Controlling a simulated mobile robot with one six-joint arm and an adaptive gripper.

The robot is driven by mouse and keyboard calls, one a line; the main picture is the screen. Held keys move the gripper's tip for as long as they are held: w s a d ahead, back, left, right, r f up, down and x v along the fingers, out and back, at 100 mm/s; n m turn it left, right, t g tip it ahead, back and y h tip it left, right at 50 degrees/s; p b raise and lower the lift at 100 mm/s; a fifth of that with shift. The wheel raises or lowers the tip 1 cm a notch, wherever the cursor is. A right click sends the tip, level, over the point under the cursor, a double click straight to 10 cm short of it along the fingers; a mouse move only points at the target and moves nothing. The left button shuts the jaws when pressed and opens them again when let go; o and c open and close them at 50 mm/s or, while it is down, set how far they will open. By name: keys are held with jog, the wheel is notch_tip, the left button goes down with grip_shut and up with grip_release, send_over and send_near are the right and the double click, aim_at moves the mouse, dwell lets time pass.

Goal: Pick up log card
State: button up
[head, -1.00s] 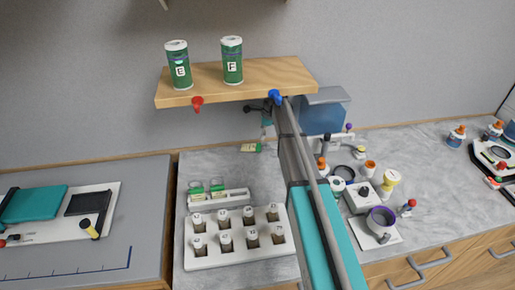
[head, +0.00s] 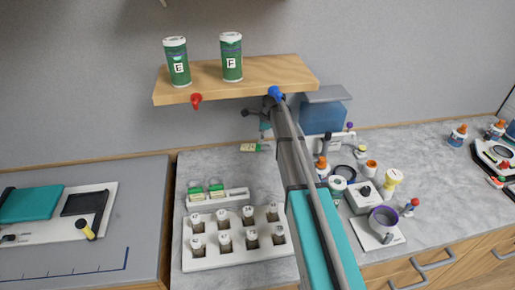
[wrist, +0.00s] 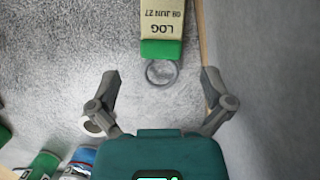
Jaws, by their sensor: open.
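The log card (wrist: 162,22) is a cream card with a green end and the printed words LOG and 08 JUN 27, upside down in the wrist view. It lies on the grey counter near the wall and shows small in the head view (head: 250,147). A thin grey ring (wrist: 161,73) sits at its green end; I cannot tell whether it is attached. My gripper (wrist: 160,82) is open and empty, its fingers on either side of the ring and short of the card. In the head view my gripper (head: 264,124) is small and partly hidden by my arm.
A wooden shelf (head: 285,72) with two green jars hangs above. A white rack (head: 235,252) of several vials stands in front of the card. A blue box (head: 322,118) is to its right. The wall (wrist: 250,70) runs close beside the card.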

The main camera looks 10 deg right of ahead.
aim_at(256, 146)
jog(key=shift+b+x, duration=2.45)
jog(key=shift+x, duration=0.15)
jog(key=shift+w+a, duration=0.1)
jog(key=shift+c, duration=0.3)
jog(key=c, duration=0.9)
jog(key=shift+r, duration=0.15)
jog(key=shift+r+p, duration=0.35)
jog(key=shift+p, duration=0.1)
jog(key=r+p, duration=0.6)
jog(key=shift+s+r+p, duration=0.25)
jog(key=shift+r+p, duration=0.1)
jog(key=s, duration=1.9)
jog(key=shift+s+f+b, duration=0.3)
jog(key=shift+f, duration=0.05)
